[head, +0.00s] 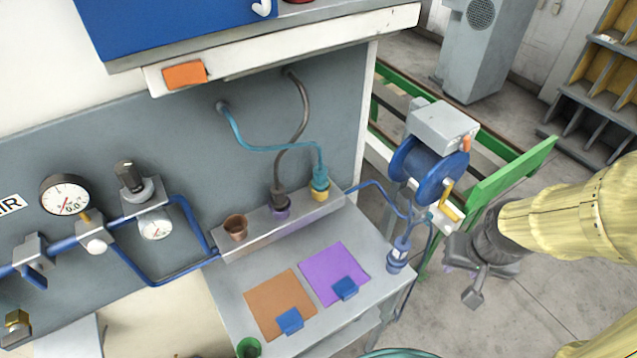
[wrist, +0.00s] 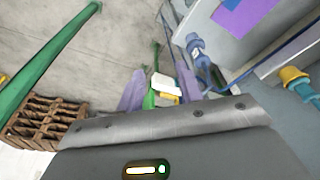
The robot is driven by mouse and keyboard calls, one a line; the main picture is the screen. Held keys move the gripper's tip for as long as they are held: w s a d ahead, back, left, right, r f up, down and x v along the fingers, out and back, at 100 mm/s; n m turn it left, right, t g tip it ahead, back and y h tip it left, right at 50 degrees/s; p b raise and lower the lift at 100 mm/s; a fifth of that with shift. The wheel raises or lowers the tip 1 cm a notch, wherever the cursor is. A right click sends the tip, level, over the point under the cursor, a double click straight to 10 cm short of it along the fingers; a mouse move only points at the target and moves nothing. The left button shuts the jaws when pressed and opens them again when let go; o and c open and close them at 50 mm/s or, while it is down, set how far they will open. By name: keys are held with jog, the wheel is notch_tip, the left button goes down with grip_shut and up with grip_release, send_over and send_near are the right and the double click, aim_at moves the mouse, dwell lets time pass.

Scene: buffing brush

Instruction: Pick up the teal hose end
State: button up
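The teal hose (head: 270,148) hangs from a port on the grey wall panel. Its teal hose end (head: 320,178) stands upright in the yellow socket (head: 320,193) at the right end of the grey block. In the wrist view the yellow socket (wrist: 291,75) and the teal hose end (wrist: 303,89) show at the right edge, partly cut off. My gripper (head: 464,282) is to the right of the bench, well apart from the hose. In the wrist view its two fingers stand apart with nothing held between them (wrist: 160,90).
A dark hose (head: 304,110) ends in the purple socket (head: 281,211) beside the teal one; a copper cup (head: 236,227) is left of it. Orange (head: 279,304) and purple (head: 334,273) mats lie in front.

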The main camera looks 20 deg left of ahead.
jog(key=o, duration=0.3)
jog(key=shift+o, duration=1.1)
jog(key=shift+w+a+r, duration=0.15)
jog(key=shift+w+a, duration=0.05)
jog(key=shift+w, duration=0.1)
jog(key=r+n+g+y+p, duration=0.15)
jog(key=n+p, duration=0.35)
jog(key=n, duration=0.5)
send_over(322, 170)
jog(key=d, duration=0.1)
jog(key=shift+s+r+h, duration=0.15)
jog(key=shift+r+h, duration=0.05)
jog(key=shift+h, duration=0.05)
jog(key=shift+a, duration=0.2)
jog(key=shift+f, duration=0.1)
jog(key=shift+a+f+p, duration=0.1)
jog(key=shift+f+p, duration=0.55)
jog(key=shift+f, duration=0.4)
